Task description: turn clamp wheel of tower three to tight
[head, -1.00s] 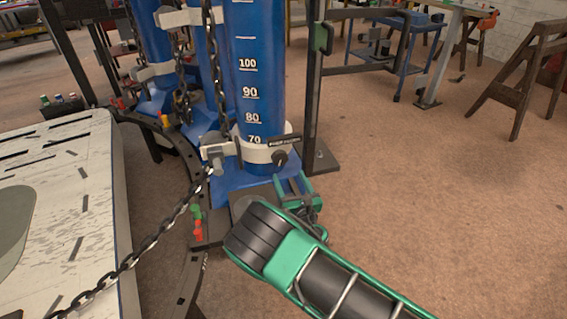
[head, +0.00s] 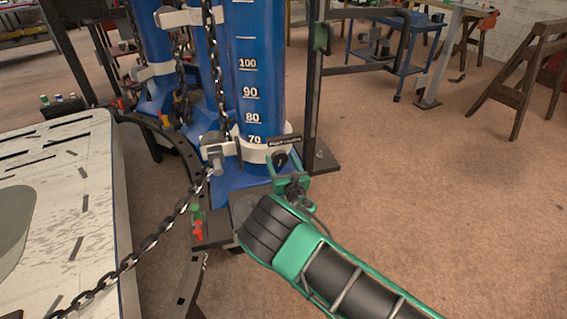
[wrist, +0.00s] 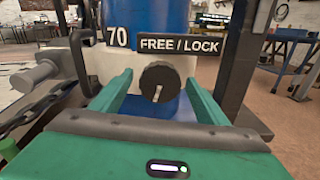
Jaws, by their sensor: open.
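A blue tower (head: 258,70) with a white number scale stands in front of me, with a white collar (head: 230,149) around its lower part. On the collar is a round black knob (wrist: 160,90) with a white pointer line, nearly upright and slightly tilted. A black FREE / LOCK plate (wrist: 179,45) is above it. In the head view the knob (head: 281,159) is partly hidden. My gripper (head: 288,170) is open in front of it. In the wrist view its green fingers (wrist: 157,82) stand left and right of the knob, with gaps on both sides.
A chain (head: 150,243) runs from the grey fitting (head: 213,150) left of the collar. A dark post (head: 312,90) stands close right of the tower. A white-topped table (head: 85,190) is at left.

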